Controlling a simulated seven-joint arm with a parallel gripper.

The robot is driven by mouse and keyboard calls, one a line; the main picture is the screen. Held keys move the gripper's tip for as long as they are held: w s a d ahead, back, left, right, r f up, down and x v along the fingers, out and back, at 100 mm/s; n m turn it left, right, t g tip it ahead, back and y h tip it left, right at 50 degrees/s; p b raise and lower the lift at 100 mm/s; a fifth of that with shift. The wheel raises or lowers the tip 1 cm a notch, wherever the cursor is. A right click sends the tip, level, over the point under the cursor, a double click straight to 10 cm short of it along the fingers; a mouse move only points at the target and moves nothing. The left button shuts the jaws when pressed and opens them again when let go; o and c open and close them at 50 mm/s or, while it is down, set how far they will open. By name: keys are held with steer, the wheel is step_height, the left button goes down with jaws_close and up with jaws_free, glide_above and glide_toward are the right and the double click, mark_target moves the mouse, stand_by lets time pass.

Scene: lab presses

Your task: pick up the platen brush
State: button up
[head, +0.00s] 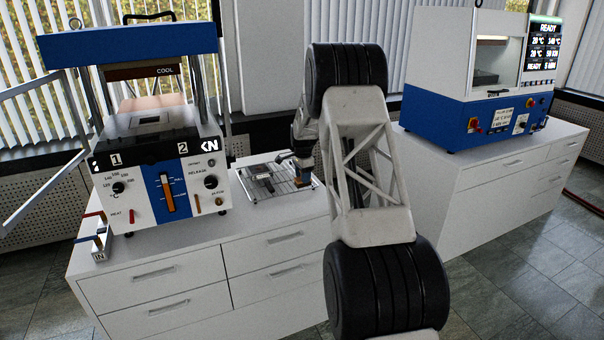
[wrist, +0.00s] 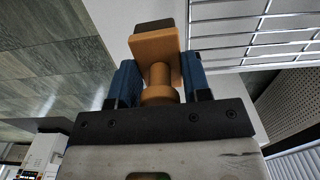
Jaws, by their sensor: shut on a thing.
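The platen brush (wrist: 155,47) has a tan wooden body and handle and a dark end, and shows between my gripper's blue fingers in the wrist view. My gripper (wrist: 157,82) is shut on its handle. In the head view, my gripper (head: 303,160) points down at the right part of the wire rack (head: 245,187) on the white counter. A small tan part of the brush (head: 304,182) shows below the fingers. I cannot tell whether the brush touches the rack.
Small dark items (head: 264,182) lie on the rack's left half. A blue and white manual press (head: 160,185) stands to the left, with a small IN holder (head: 100,243) before it. A second press (head: 465,115) with a lit READY display stands on the right cabinet.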

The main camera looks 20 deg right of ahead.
steer(key=shift+s+a+r, duration=0.1)
steer(key=shift+s+a, duration=0.05)
steer(key=shift+s, duration=0.4)
steer(key=shift+s+a, duration=0.15)
steer(key=shift+s, duration=0.4)
steer(key=shift+o, duration=1.4)
steer(key=shift+c, duration=0.7)
steer(key=shift+w+a, duration=0.15)
steer(key=shift+w, duration=0.3)
steer(key=w+a+r, duration=0.3)
steer(key=w+a, duration=0.4)
steer(key=w, duration=0.6)
steer(key=w+a+r, duration=0.2)
steer(key=w+a, duration=0.5)
steer(key=w, duration=0.5)
steer(key=shift+w+a+r, duration=0.4)
